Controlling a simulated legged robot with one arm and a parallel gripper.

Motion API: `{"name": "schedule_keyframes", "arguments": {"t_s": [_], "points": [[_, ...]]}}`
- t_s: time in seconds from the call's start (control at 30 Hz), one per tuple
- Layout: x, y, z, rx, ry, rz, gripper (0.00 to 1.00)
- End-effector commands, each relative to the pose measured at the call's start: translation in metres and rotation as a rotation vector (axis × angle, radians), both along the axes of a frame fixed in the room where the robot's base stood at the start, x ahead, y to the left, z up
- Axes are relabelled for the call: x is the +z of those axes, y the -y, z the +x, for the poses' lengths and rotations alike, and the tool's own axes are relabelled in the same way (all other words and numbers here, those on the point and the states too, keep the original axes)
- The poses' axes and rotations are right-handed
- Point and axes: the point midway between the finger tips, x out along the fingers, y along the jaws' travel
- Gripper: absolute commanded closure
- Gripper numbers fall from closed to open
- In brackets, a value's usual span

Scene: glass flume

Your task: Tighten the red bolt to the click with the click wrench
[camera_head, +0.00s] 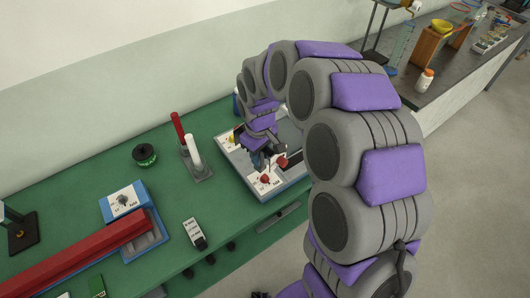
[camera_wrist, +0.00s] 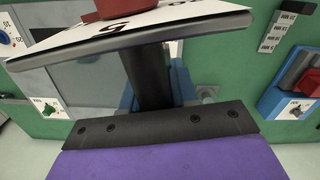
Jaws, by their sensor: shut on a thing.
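A red bolt head (camera_head: 265,180) stands on a white card at the near end of a grey-topped panel (camera_head: 236,158). My gripper (camera_head: 262,155) is low over this panel, just behind the red head. It is shut on the click wrench, mostly hidden by my arm; a dark bar (camera_head: 293,158) with a red part (camera_head: 283,161) shows at the gripper's right. In the wrist view a dark post (camera_wrist: 150,75) runs from my gripper behind a tilted white card (camera_wrist: 150,25) marked 5, with a red piece (camera_wrist: 112,9) on it. I cannot tell whether wrench and bolt touch.
A yellow piece (camera_head: 232,138) is at the panel's far left. Left on the green bench (camera_head: 85,185) are a stand (camera_head: 198,175) with red and white upright handles, a dark green round item (camera_head: 144,155), a blue device (camera_head: 122,203) and a long red bar (camera_head: 75,252).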

Motion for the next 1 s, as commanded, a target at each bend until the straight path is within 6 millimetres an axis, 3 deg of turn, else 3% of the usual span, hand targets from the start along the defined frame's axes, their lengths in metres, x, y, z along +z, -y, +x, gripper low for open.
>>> {"name": "schedule_keyframes", "arguments": {"t_s": [0.27,0.67,1.0], "points": [[-0.012,0.013,-0.001,-0.003,-0.001,0.011,1.0],[-0.033,0.0,0.0,-0.004,0.001,0.0,1.0],[-0.036,0.01,0.0,-0.004,0.002,0.009,1.0]]}}
